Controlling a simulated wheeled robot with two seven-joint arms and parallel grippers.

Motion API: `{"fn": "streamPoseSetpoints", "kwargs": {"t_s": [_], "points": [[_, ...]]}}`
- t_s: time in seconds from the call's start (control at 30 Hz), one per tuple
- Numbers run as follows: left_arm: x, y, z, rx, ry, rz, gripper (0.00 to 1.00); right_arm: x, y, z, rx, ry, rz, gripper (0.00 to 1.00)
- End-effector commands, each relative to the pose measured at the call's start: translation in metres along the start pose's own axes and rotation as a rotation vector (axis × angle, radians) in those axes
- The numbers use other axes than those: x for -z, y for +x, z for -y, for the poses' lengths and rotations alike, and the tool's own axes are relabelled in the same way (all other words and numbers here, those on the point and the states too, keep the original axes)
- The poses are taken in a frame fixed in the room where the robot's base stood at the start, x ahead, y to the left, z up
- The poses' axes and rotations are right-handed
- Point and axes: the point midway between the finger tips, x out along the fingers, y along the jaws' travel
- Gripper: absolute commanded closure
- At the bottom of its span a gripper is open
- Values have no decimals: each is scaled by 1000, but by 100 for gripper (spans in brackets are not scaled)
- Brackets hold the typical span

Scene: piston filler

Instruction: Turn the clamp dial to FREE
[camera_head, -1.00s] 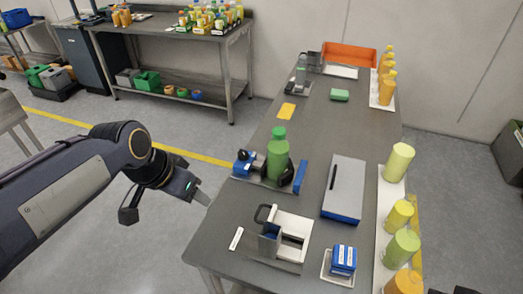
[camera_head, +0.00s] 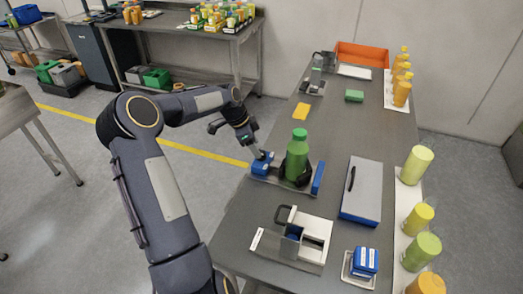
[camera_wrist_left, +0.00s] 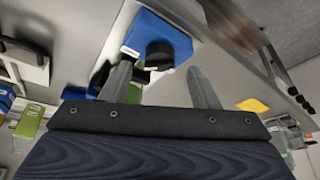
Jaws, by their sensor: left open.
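The clamp dial is a black knob (camera_wrist_left: 160,52) on a blue block (camera_wrist_left: 157,32), with a small white label on the block and a white mark by the knob. In the head view the blue block (camera_head: 260,167) sits at the left end of the clamp fixture, beside a green bottle (camera_head: 298,158) standing upright. My left gripper (camera_head: 259,154) is just above and at the block. In the left wrist view its two fingers (camera_wrist_left: 160,72) are apart, near the knob, with nothing gripped. The dial's setting is not readable. My right gripper is not seen.
A grey box with a blue base (camera_head: 363,190) lies right of the fixture. A white-and-grey device (camera_head: 310,232) and a blue block stack (camera_head: 364,261) are nearer. A yellow card (camera_head: 300,112) lies behind. Bottles line the right edge.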

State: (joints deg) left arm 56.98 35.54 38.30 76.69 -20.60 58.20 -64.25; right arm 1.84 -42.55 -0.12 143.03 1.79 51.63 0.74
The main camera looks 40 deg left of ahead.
Motion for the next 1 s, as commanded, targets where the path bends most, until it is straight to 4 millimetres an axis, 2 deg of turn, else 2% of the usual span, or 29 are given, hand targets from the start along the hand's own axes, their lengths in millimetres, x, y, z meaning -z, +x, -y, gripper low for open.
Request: {"fn": "streamPoseSetpoints", "kwargs": {"t_s": [0.1,0.23,0.57,0.67,0.9,1.0], "points": [[1,18,-1,-3,1,0,45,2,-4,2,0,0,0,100],[0,31,0,-1,0,0,45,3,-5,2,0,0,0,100],[0,37,0,1,0,0,45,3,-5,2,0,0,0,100],[0,37,0,1,-1,0,55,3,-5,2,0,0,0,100],[0,37,0,1,-1,0,87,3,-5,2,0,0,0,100],[0,37,0,1,-1,1,89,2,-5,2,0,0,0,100]]}}
